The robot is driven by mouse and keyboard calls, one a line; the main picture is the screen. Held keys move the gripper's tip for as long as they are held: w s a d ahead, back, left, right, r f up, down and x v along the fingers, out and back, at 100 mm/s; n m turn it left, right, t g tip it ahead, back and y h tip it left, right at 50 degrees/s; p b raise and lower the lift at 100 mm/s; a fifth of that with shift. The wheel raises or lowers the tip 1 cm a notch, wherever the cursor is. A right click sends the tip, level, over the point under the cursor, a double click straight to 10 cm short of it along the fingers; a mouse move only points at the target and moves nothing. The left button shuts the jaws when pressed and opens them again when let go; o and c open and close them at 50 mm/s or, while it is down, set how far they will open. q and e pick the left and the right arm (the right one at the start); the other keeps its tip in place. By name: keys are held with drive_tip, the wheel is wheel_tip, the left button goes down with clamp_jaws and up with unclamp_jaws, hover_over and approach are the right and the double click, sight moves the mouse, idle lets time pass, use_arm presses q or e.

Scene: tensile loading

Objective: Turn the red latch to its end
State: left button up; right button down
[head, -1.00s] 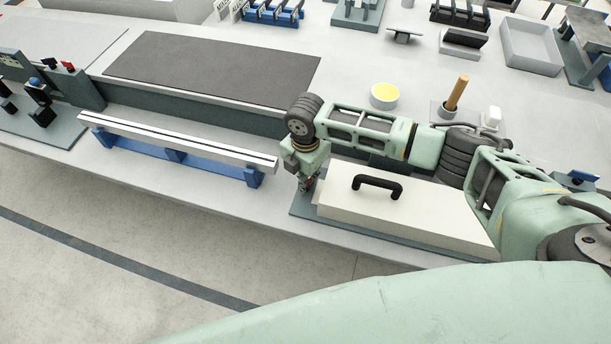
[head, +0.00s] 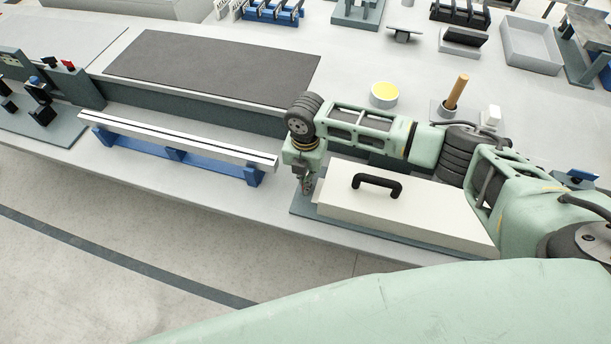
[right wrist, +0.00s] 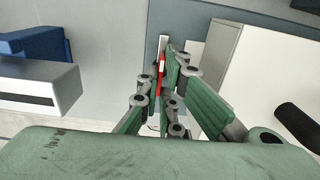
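The red latch (right wrist: 161,68) is a small upright red piece by the left end of the white lidded box (head: 400,209). In the right wrist view it lies between my right gripper's fingertips (right wrist: 164,78), which are close together and appear to touch it on both sides. In the head view my right gripper (head: 306,187) points down at the box's left end, and only a speck of red shows there. The fingers hide most of the latch. My left gripper is not in view.
The box has a black handle (head: 377,183) and stands on a dark plate. A white rail on blue supports (head: 175,141) lies to the left, near the table's front edge. A yellow-filled bowl (head: 384,94) and a pestle (head: 456,92) stand behind my right arm.

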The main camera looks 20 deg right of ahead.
drive_tip(key=shift+w+r, duration=0.1)
drive_tip(key=c, duration=2)
unclamp_jaws()
wheel_tip(320, 180, up, 12)
